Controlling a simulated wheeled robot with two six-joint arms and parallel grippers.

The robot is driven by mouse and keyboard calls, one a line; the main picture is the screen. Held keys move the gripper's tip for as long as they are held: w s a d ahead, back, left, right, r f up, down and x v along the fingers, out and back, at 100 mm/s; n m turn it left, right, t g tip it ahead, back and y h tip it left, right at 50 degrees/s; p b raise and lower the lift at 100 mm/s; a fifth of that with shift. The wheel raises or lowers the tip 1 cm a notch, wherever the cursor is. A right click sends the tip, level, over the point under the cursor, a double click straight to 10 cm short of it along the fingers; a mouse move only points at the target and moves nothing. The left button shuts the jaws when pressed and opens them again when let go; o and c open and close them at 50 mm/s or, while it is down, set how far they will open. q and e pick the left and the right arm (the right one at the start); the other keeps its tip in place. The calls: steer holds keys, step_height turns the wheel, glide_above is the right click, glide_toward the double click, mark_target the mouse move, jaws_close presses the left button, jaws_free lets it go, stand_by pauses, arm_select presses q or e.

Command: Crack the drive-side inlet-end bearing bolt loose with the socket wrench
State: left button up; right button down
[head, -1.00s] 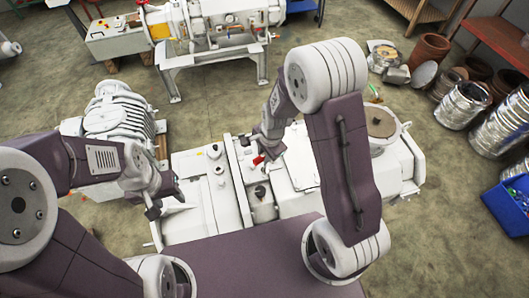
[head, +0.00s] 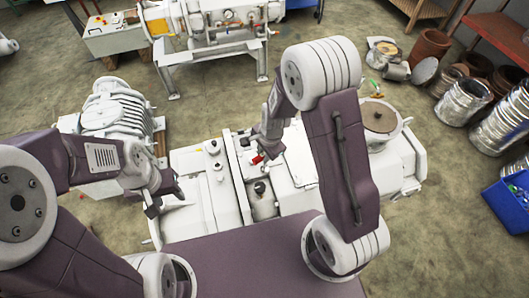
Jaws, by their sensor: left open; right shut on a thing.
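The screw vacuum machine (head: 205,210) is a long white housing lying across the middle of the head view. My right gripper (head: 260,151) is above its middle, shut on a small tool with a red part (head: 257,159), which I take to be the socket wrench. The tool is small and partly covered by the fingers, so I cannot tell whether it touches a bolt. The bearing bolt cannot be made out. My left gripper (head: 164,199) is open and empty over the machine's left end.
A ribbed white pump unit (head: 112,110) stands at the left, behind the machine. Another machine on a metal frame (head: 205,60) is at the back. Metal drums (head: 465,100) and a blue bin (head: 508,205) stand on the right.

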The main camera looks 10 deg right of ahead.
stand_by(0.5)
steer(key=shift+f+b, duration=0.45)
steer(key=shift+f, duration=0.2)
stand_by(0.4)
steer(key=shift+f+b, duration=0.1)
steer(key=shift+b, duration=0.25)
steer(key=shift+d+n+b, duration=0.1)
steer(key=shift+n+b, duration=1)
steer(key=shift+b, duration=0.2)
steer(key=shift+d+n+y+b, duration=0.1)
steer(key=shift+n+y+b, duration=0.3)
steer(key=shift+n+b, duration=0.8)
steer(key=n+g+b, duration=0.1)
steer(key=n, duration=0.2)
steer(key=shift+n, duration=0.4)
steer(key=n, duration=0.2)
steer(key=n+g, duration=0.1)
steer(key=n, duration=0.1)
steer(key=shift+d+r+n+y, duration=0.2)
steer(key=shift+n+y, duration=0.1)
steer(key=shift+n, duration=0.1)
